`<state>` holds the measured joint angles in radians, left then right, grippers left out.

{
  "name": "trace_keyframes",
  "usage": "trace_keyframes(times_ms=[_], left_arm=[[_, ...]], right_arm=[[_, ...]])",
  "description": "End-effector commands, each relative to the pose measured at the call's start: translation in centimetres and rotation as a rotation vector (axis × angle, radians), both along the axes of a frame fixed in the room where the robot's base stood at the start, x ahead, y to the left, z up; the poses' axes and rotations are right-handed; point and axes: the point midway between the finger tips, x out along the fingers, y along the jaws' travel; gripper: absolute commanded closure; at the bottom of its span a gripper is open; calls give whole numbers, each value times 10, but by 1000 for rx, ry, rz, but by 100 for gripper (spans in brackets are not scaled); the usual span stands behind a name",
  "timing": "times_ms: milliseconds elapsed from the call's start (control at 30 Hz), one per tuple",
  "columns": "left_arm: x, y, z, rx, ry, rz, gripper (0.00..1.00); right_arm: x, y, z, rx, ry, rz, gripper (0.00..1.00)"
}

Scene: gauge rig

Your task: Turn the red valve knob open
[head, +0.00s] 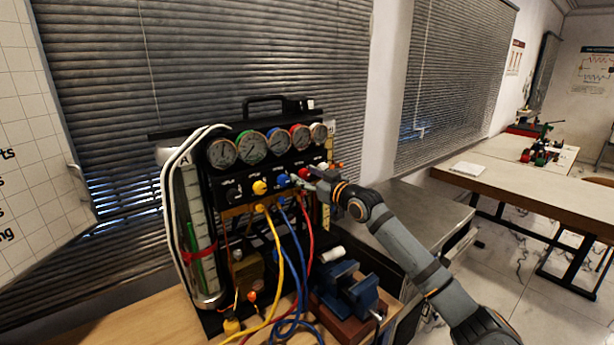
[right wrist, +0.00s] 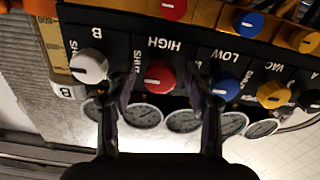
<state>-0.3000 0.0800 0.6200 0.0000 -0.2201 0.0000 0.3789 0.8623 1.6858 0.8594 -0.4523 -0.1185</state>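The red valve knob (right wrist: 159,76) sits on the black panel of the gauge rig, by the label HIGH. It also shows in the head view (head: 304,172), small and partly covered by my gripper. My right gripper (right wrist: 163,88) is open, with one finger on each side of the red knob and a visible gap to each. In the head view my right gripper (head: 310,178) reaches the panel from the right. How deep the fingertips are relative to the knob is hard to tell. My left gripper is not in view.
A blue knob (right wrist: 225,84) is close beside one finger, and a white knob (right wrist: 89,66) lies beyond the other. A yellow knob (head: 260,188) is further left. Gauges (head: 251,147) line the panel top. Hoses (head: 275,250) hang below, near a blue vise (head: 350,290).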

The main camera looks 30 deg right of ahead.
Motion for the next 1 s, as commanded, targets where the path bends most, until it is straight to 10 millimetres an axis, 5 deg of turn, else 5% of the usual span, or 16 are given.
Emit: trace_keyframes(times_ms=[367, 667, 1000], left_arm=[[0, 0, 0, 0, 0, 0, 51], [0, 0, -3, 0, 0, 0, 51], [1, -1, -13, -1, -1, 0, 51]], right_arm=[[0, 0, 0, 0, 0, 0, 100], [0, 0, -1, -43, -3, 0, 100], [0, 0, -2, -278, -21, 0, 100]])
